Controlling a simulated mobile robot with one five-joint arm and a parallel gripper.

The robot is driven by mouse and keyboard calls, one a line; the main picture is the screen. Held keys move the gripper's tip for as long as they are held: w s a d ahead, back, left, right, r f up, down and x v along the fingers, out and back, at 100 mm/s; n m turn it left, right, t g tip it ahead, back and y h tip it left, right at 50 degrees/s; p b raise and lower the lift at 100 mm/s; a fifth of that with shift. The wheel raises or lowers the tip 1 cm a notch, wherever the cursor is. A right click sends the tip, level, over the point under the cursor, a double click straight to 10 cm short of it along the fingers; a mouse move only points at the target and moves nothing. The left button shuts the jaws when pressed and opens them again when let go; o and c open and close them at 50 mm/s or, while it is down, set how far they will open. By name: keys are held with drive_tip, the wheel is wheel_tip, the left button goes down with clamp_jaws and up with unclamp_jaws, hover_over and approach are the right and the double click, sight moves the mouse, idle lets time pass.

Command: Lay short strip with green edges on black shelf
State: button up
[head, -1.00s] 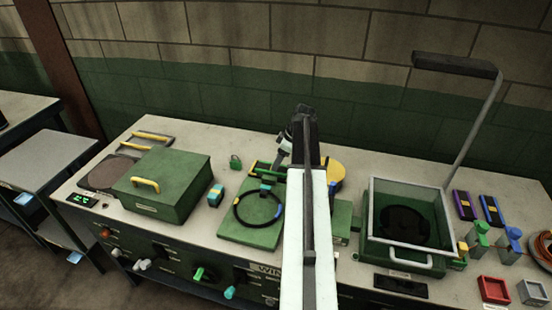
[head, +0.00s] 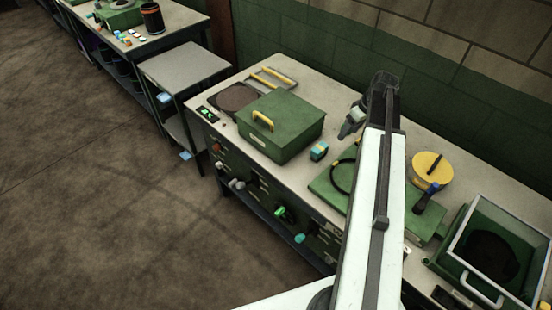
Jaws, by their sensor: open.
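My gripper (head: 350,128) hangs over the bench at the end of my white arm, left of the arm's dark elbow, and looks empty. I cannot clearly make out a short strip with green edges. A small teal and dark piece with a yellow mark (head: 319,151) lies on the bench right of the green box. A dark lower shelf (head: 263,209) runs under the bench front; I cannot tell whether it is the black shelf. A black ring (head: 342,176) lies on a green plate (head: 325,188), partly behind my arm.
A green lidded box (head: 282,130) with a yellow handle stands on the bench (head: 215,85). A round yellow-topped tin (head: 430,170) and a grey-framed green bin (head: 500,230) are at right. A grey side table (head: 185,68) stands at left. The floor in front is clear.

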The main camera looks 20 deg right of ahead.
drive_tip(key=s+a+m+g+h, duration=0.1)
drive_tip(key=s+a+m, duration=0.1)
drive_tip(key=a, duration=1.4)
drive_tip(key=s+a+m+g+h, duration=0.1)
drive_tip(key=s+a, duration=0.2)
drive_tip(key=a, duration=1.4)
drive_tip(key=shift+a+f+m, duration=0.3)
drive_tip(key=shift+f+m, duration=0.1)
